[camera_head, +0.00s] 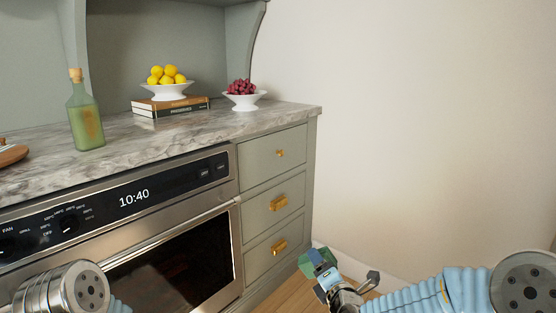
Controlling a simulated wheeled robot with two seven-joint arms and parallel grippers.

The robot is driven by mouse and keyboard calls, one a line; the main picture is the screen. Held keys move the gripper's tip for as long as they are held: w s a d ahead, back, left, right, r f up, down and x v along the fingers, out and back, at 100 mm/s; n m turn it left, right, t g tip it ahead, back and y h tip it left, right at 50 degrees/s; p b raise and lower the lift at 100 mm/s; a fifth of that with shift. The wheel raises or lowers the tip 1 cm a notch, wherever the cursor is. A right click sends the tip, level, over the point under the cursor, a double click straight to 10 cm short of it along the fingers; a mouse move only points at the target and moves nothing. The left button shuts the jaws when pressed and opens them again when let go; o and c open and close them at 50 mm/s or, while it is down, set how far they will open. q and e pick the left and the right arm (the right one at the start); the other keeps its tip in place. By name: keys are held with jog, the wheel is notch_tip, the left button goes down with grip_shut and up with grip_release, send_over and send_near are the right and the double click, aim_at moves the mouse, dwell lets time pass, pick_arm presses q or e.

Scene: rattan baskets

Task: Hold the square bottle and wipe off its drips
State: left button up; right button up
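The square bottle (86,121) is green glass with a cork and stands upright on the marble counter at the left. Brownish streaks mark its front face. My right gripper (345,284) is low in the middle of the view, in front of the drawers and far from the bottle. A small green and blue piece (317,261) shows at its tip; I cannot tell whether it is held or what it is. Only a metal joint and some blue sleeve of my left arm show at the lower left; its gripper is out of view.
The marble counter (172,131) has clear room right of the bottle. Behind stand a white bowl of lemons (168,91) on books (171,106) and a bowl of red grapes (244,102). A wooden board (12,154) lies at the left edge. An oven (180,262) and drawers are below.

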pick_arm(q)
jog(key=s+d+f+h, duration=0.1)
jog(key=s+d+f, duration=0.1)
jog(key=s+d, duration=0.2)
jog(key=s, duration=0.2)
jog(key=shift+s+f+g, duration=0.35)
jog(key=shift+s+g, duration=0.05)
pick_arm(e)
jog(key=s+d+f+m+h, duration=0.2)
jog(key=d+h, duration=0.1)
jog(key=d, duration=0.6)
jog(key=shift+m+h, duration=0.3)
pick_arm(q)
jog(key=shift+d, duration=0.1)
pick_arm(e)
jog(key=shift+d, duration=0.1)
